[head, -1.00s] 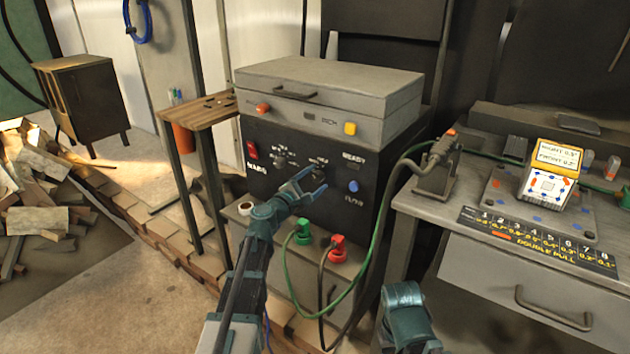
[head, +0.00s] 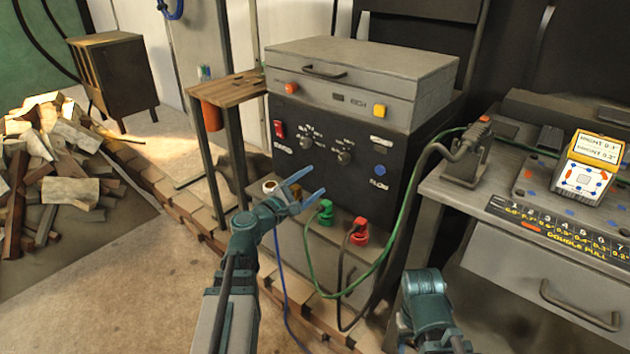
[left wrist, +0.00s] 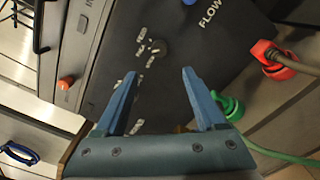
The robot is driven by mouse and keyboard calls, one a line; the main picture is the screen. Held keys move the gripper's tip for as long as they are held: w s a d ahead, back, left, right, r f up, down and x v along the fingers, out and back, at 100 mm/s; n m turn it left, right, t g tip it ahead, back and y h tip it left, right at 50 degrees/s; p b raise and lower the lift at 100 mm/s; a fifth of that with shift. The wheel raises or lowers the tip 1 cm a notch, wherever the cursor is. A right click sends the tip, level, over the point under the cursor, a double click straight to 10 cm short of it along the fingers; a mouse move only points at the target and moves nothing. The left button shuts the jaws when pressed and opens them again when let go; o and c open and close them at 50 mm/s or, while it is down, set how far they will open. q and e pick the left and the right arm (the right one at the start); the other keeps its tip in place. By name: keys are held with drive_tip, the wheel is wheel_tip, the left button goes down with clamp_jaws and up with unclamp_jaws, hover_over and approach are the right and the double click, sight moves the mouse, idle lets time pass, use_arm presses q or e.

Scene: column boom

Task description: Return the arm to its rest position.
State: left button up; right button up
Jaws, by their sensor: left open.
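My left gripper (head: 308,189) is open and empty in the head view, in front of the lower part of the black control panel (head: 318,165). Its two blue fingers also show spread apart in the left wrist view (left wrist: 158,88), with the panel behind them and nothing between them. My left arm reaches in from the bottom of the head view. Part of my right arm shows at the bottom centre right; its gripper is not visible.
Green (head: 325,211) and red (head: 359,231) cable plugs sit just right of the left gripper. A grey drawer bench (head: 540,255) stands at right. A small wooden side table (head: 228,88) is at left, with a wood pile (head: 65,165) beyond. Floor at lower left is clear.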

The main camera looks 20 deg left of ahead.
idle(0.3)
use_arm(q)
drive_tip(key=s+d+f+m+g+h, duration=0.1)
drive_tip(key=s+d+f+m+g, duration=0.3)
drive_tip(key=d, duration=0.3)
drive_tip(key=s+d+f+m+g, duration=0.2)
drive_tip(key=d+f+m+g, duration=0.2)
drive_tip(key=d+f+m, duration=0.3)
drive_tip(key=s+d+f+m+g+h, duration=0.1)
drive_tip(key=s+d+f+m+g, duration=0.3)
drive_tip(key=d, duration=0.4)
drive_tip(key=s+f+m+g+y, duration=0.5)
drive_tip(key=s+f+m+y, duration=0.25)
drive_tip(key=s+m, duration=0.4)
wheel_tip(320, 180, up, 34)
drive_tip(key=s+n+y+p, duration=0.1)
drive_tip(key=p, duration=3.2)
drive_tip(key=shift+s+a+f+y, duration=0.2)
drive_tip(key=shift+s+a+y, duration=0.15)
drive_tip(key=shift+s+a, duration=0.1)
